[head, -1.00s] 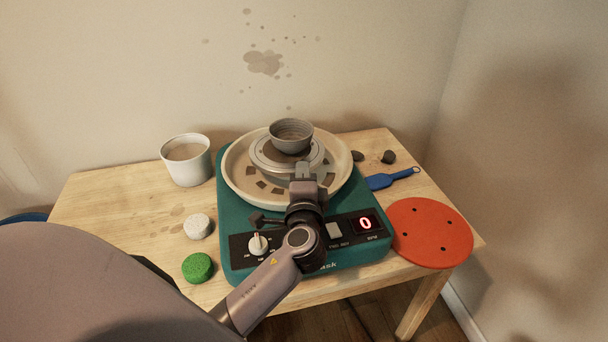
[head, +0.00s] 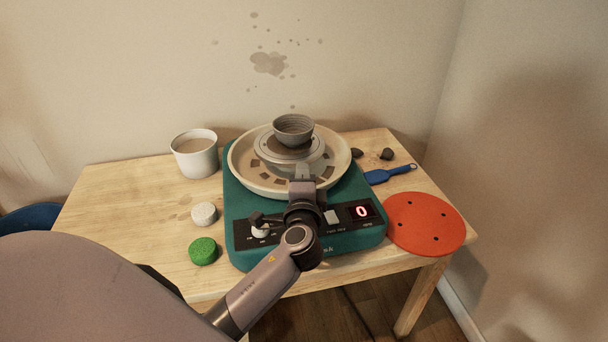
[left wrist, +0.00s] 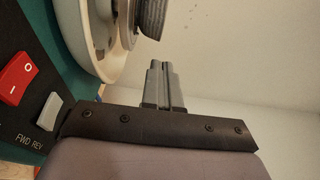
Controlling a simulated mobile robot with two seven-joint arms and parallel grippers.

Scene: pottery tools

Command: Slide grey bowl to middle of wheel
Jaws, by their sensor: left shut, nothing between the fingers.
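The grey bowl (head: 293,128) stands upright on the round wheel head (head: 268,154) of the teal pottery wheel (head: 238,212), toward the far side of the disc. In the left wrist view the bowl (left wrist: 152,17) shows at the top edge, partly cut off, beside the wheel head (left wrist: 127,14). My left gripper (head: 303,166) is shut and empty on the near side of the wheel, over the cream splash pan (head: 238,168). Its fingertips (left wrist: 163,66) are apart from the bowl, with a visible gap. My right gripper is not in view.
A white cup (head: 195,157) stands left of the wheel. A pale round piece (head: 204,213) and a green sponge (head: 203,251) lie at front left. A red disc (head: 425,223), a blue tool (head: 388,174) and dark lumps (head: 387,154) lie right. The wall is close behind.

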